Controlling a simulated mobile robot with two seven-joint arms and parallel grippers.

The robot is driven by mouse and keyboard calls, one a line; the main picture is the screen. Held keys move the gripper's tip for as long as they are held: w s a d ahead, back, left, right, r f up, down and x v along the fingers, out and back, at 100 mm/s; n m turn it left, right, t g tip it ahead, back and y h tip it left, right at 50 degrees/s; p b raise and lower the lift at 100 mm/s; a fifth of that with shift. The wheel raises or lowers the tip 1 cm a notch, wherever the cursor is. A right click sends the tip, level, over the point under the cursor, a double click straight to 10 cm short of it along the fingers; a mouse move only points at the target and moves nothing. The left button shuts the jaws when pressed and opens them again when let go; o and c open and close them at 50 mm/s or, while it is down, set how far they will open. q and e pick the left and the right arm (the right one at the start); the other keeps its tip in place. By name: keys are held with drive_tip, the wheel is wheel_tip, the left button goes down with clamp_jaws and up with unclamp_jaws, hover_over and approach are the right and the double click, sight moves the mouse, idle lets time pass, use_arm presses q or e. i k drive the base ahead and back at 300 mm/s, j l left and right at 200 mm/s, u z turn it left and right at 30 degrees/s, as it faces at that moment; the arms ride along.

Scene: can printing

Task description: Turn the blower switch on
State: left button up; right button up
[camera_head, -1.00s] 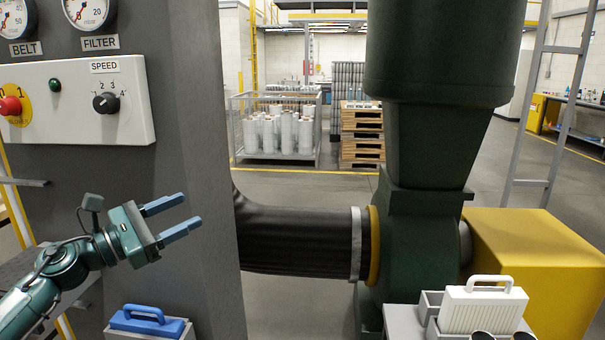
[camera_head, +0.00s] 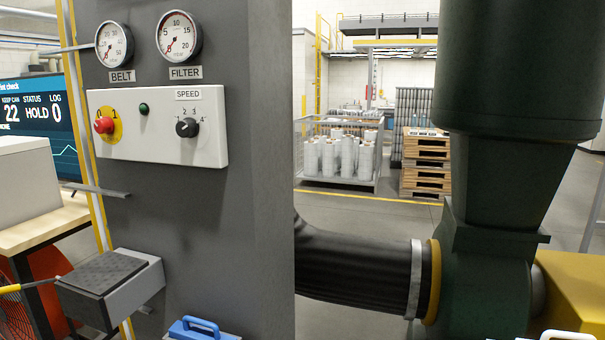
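A white control panel (camera_head: 160,150) is fixed to the grey machine wall in the head view. At its left is a red knob (camera_head: 104,125) on a yellow plate marked 0 and 1. A dark green lamp (camera_head: 144,109) sits beside it and looks unlit. At the right is a black knob (camera_head: 187,128) under the label SPEED. No label reading "blower" shows. The dark green blower-like housing (camera_head: 485,275) joins a black hose at the right.
Two gauges labelled BELT (camera_head: 114,44) and FILTER (camera_head: 179,37) are above the panel. A grey box with a dark top (camera_head: 110,285) juts out below left. A blue handle (camera_head: 200,328) shows at the bottom edge. The space directly before the panel looks clear.

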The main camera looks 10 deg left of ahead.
sight(105, 125)
drive_tip(key=u, duration=1.45)
